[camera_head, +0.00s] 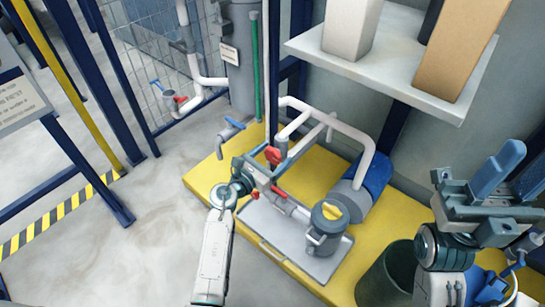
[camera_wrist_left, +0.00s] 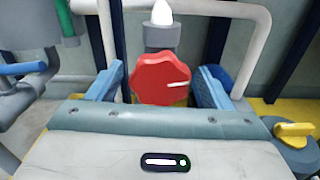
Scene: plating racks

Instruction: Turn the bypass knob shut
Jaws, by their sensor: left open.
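A red lobed knob (camera_head: 272,154) sits on the grey and white pipework over the yellow platform. In the left wrist view the red knob (camera_wrist_left: 160,78) faces me, with a white mark pointing right. My left gripper (camera_head: 268,162) is open. Its blue fingers stand on either side of the knob, with gaps visible on both sides in the wrist view. A yellow knob (camera_head: 331,211) tops a grey canister; this yellow knob (camera_wrist_left: 295,129) also shows at the wrist view's right. No label tells which knob is the bypass. My right gripper (camera_head: 508,180) is empty at the right, its fingers apart.
A white pipe loop (camera_head: 345,130) rises behind the knob, beside a blue motor (camera_head: 371,172). A grey tray (camera_head: 270,228) lies under the pipework. A dark bin (camera_head: 385,275) stands at front right. A shelf (camera_head: 390,70) with boxes overhangs the back. Floor at left is clear.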

